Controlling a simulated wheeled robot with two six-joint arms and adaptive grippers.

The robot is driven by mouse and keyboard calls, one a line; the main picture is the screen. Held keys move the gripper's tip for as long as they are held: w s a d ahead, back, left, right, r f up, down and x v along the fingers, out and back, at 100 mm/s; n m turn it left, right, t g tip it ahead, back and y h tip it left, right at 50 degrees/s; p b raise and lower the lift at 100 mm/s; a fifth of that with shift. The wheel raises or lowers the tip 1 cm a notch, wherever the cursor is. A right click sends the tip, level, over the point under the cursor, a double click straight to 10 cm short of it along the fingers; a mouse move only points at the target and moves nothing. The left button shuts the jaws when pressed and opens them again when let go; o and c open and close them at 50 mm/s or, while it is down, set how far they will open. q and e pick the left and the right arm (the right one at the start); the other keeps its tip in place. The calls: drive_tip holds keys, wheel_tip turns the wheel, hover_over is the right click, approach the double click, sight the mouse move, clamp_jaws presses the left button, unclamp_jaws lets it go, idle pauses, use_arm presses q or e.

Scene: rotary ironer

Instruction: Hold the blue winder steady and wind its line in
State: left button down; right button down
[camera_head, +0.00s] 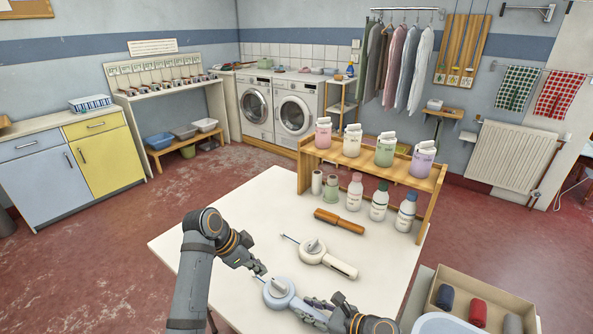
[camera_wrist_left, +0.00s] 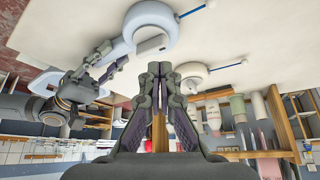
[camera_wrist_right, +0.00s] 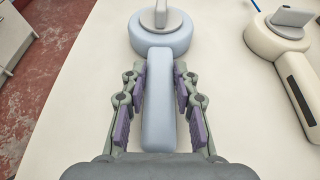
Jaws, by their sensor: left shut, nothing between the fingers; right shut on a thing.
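The blue winder (camera_head: 280,301) lies on the white table near its front edge, with its round body to the left and its handle to the right. My right gripper (camera_wrist_right: 160,72) is shut on the winder's handle (camera_wrist_right: 158,115), a finger on each side. On the round body (camera_wrist_right: 160,42) sits a grey crank (camera_wrist_right: 161,15). My left gripper (camera_head: 262,272) is shut and empty beside the round body. In the left wrist view its closed fingers (camera_wrist_left: 160,68) point at the table near the winder (camera_wrist_left: 150,15). A short blue line with a pale end (camera_wrist_left: 209,4) sticks out of the winder.
A cream winder (camera_head: 312,257) lies just behind the blue one. An orange-brown tool (camera_head: 339,221) lies farther back, before a wooden rack (camera_head: 433,185) with bottles. A cardboard box (camera_head: 520,306) stands at right. The table's left part (camera_head: 200,235) is clear.

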sight(272, 287)
use_arm(q)
drive_tip(key=shift+s+d+f, duration=0.2)
drive_tip(key=shift+s+f, duration=0.35)
drive_tip(key=shift+f, duration=0.45)
drive_tip(key=shift+s+d+f, duration=0.15)
drive_tip(key=shift+s+f, duration=0.35)
drive_tip(key=shift+f, duration=0.55)
drive_tip(key=shift+s+d+f, duration=0.2)
drive_tip(key=shift+s+f, duration=0.35)
drive_tip(key=shift+f, duration=0.45)
drive_tip(key=shift+w+d, duration=0.4)
drive_tip(key=shift+w, duration=0.05)
drive_tip(key=shift+w+a, duration=0.15)
drive_tip(key=shift+w+a, duration=0.3)
drive_tip(key=shift+w, duration=0.15)
drive_tip(key=shift+w+a, duration=0.1)
drive_tip(key=shift+w, duration=0.35)
drive_tip(key=shift+w, duration=0.15)
